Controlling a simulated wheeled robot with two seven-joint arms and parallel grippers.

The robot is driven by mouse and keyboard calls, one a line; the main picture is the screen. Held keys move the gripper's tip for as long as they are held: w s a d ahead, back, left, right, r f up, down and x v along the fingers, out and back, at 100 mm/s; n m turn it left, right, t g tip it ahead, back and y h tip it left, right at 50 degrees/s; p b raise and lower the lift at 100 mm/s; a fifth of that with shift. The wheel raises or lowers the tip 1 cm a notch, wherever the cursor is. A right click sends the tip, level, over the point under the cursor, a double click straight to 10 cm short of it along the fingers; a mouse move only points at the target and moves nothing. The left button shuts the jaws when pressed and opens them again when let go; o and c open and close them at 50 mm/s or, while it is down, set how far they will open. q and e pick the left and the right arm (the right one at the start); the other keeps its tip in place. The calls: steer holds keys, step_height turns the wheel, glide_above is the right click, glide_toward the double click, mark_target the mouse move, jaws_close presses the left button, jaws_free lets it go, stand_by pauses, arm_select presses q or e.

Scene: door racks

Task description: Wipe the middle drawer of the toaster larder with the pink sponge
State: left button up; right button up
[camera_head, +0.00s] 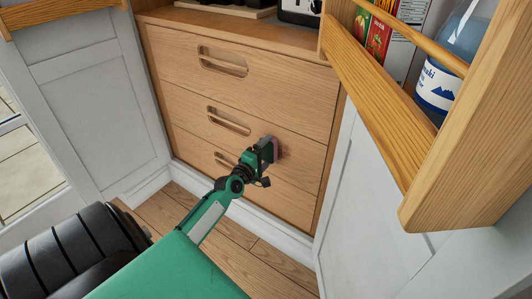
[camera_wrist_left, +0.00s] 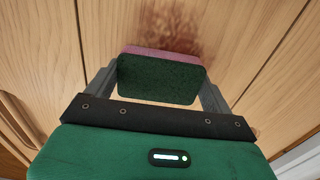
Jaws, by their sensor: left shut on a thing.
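My left gripper (camera_head: 268,151) is shut on the pink sponge (camera_head: 279,147) at the right part of the middle drawer (camera_head: 190,103). In the left wrist view, the sponge (camera_wrist_left: 160,76) has a pink layer toward the wood and a dark green layer toward me, and sits between the fingers of my left gripper (camera_wrist_left: 158,88). The sponge is at or very near the drawer front; I cannot tell if it touches. A reddish-brown stain (camera_wrist_left: 172,25) marks the wood just beyond the sponge. My right gripper does not show.
The wooden larder has a top drawer (camera_head: 245,75) and a bottom drawer (camera_head: 190,148). A toaster (camera_head: 300,10) stands on top. An open door with a wooden rack (camera_head: 375,95) holding a bottle (camera_head: 447,75) and boxes is close on the right. Another open door (camera_head: 85,110) stands left.

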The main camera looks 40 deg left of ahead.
mark_target(299, 159)
arm_select(q)
steer(key=shift+w+d+r+p, duration=0.1)
steer(key=shift+w+d+p, duration=0.1)
steer(key=shift+d+p, duration=0.7)
steer(key=shift+w+d+p, duration=0.15)
steer(key=shift+d+p, duration=0.5)
steer(key=shift+d, duration=0.95)
steer(key=shift+w+d+p, duration=0.15)
steer(key=shift+d+p, duration=0.55)
steer(key=shift+d, duration=0.8)
steer(key=shift+w+d+p, duration=0.1)
steer(key=shift+d+p, duration=0.6)
steer(key=shift+d, duration=0.75)
steer(key=s+p, duration=0.1)
steer(key=s, duration=0.5)
steer(key=shift+d, duration=0.25)
steer(key=shift+s, duration=0.1)
steer(key=s, duration=0.2)
steer(key=shift+s+d+p, duration=0.2)
steer(key=shift+s+p, duration=0.2)
